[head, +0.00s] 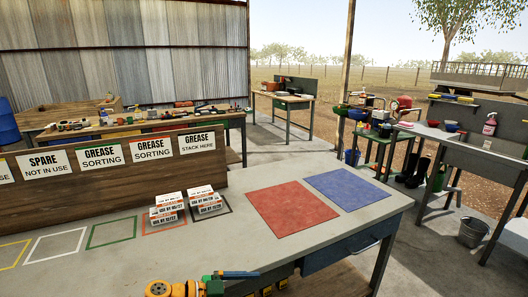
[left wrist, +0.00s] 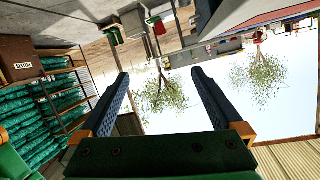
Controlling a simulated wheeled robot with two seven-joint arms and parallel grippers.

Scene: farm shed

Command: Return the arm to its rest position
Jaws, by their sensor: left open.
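My left gripper (head: 238,275) is low in the head view at the near edge of the workbench, with part of its arm cut off by the frame. In the left wrist view the left gripper (left wrist: 160,78) has its two blue fingers spread wide with nothing between them. That view looks out past the fingers at trees, sky and shelving, tilted. My right gripper is not in view.
The workbench (head: 330,232) carries two stacks of white labelled boxes, one in the orange outline (head: 166,208), one in the black outline (head: 205,200). A red mat (head: 292,207) and blue mat (head: 346,189) lie bare. A signed board (head: 120,190) stands behind.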

